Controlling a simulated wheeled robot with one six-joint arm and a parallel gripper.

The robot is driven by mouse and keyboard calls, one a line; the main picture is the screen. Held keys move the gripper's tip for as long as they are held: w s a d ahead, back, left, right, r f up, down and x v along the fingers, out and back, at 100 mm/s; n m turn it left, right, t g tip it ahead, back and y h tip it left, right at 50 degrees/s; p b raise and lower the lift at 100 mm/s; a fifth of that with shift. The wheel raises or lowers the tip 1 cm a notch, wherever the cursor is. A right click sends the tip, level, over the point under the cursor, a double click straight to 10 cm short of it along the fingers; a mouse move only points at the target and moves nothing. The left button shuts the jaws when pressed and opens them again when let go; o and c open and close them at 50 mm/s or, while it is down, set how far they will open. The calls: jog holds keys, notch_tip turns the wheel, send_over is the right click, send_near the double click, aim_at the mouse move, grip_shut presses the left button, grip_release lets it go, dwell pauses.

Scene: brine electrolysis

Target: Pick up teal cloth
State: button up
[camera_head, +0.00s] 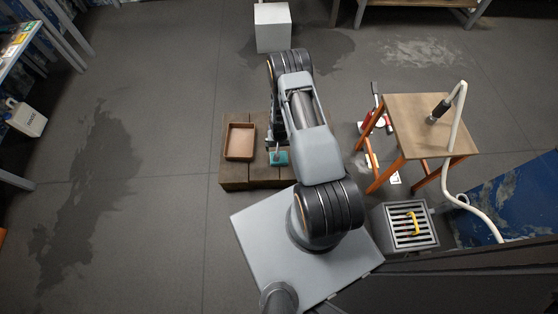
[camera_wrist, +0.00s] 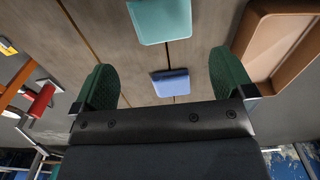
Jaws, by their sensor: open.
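The teal cloth (camera_head: 279,158) lies flat on a low brown plank platform (camera_head: 237,176), just beside my arm. In the wrist view the teal cloth (camera_wrist: 160,20) is a folded rectangle at the top centre, beyond my fingertips. My gripper (camera_wrist: 162,66) is open, with its two green fingers wide apart and nothing held between them. A small blue folded piece (camera_wrist: 171,84) lies on the planks within the gap between the fingers as seen. In the head view my arm hides much of the gripper.
A tan tray (camera_head: 240,152) sits on the platform left of the cloth; its rim (camera_wrist: 258,50) shows at the wrist view's right. A wooden stool (camera_head: 420,140) with a white hose stands right. A grated box (camera_head: 388,232) holds a yellow item. Floor left of the platform is clear.

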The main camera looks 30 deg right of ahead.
notch_tip(320, 180, down, 11)
jog(key=b, duration=0.4)
jog(key=shift+a+f, duration=0.1)
jog(key=shift+f, duration=0.05)
jog(key=c, duration=0.6)
jog(key=shift+r, duration=0.2)
jog(key=shift+c, duration=0.2)
